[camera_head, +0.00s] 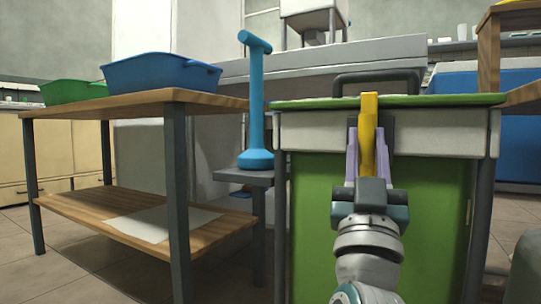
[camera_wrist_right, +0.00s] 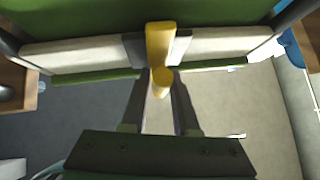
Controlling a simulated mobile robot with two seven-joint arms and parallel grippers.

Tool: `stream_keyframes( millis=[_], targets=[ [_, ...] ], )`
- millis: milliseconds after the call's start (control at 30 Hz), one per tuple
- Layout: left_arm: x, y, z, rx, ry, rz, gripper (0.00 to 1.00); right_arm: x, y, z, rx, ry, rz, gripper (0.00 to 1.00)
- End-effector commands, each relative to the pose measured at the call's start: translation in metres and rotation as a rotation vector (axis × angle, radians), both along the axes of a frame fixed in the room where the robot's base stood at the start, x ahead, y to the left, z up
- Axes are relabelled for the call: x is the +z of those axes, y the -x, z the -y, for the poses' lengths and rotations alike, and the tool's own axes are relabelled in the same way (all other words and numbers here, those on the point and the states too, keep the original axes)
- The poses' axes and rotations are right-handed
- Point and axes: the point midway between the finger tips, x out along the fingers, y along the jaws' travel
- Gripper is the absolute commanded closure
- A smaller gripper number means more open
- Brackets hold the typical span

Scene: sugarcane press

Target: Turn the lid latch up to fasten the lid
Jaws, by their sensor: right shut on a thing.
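The yellow lid latch (camera_head: 369,120) stands upright on the front of the green and white press (camera_head: 310,135). Its top reaches a little above the edge of the green lid (camera_head: 450,100), which lies flat and looks shut. My right gripper (camera_head: 367,160) is shut on the latch, with a lilac finger on each side of it. In the right wrist view the latch (camera_wrist_right: 160,42) shows between the dark fingers (camera_wrist_right: 160,92) of the right gripper. The fingers hide part of the latch's lower end and its mount. My left gripper is not in view.
A dark handle (camera_head: 378,76) rises from the lid. To the left, a blue pusher (camera_head: 256,110) stands on a small grey shelf (camera_head: 240,176). A wooden table (camera_head: 60,108) holds a blue tub (camera_head: 160,75) and a green tub (camera_head: 72,93). The floor before the press is clear.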

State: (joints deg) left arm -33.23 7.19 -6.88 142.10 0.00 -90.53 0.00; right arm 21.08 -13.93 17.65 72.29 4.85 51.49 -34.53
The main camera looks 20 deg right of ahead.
Motion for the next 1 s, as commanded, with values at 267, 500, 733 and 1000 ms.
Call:
stream_keyframes(
  millis=[267, 500, 733, 1000],
  targets=[
    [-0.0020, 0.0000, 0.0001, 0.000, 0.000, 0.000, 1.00, -0.0007, -0.0007, -0.0002, 0.003, -0.013, 0.009, 1.00],
    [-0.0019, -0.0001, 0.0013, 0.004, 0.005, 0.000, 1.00, -0.0006, -0.0006, -0.0002, 0.004, -0.012, 0.008, 0.69],
    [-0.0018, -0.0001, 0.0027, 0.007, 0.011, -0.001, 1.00, -0.0004, -0.0004, -0.0002, 0.002, -0.010, 0.009, 0.43],
    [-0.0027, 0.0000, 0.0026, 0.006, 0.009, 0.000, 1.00, -0.0012, -0.0002, 0.0001, 0.001, -0.009, 0.009, 0.42]
  ],
)
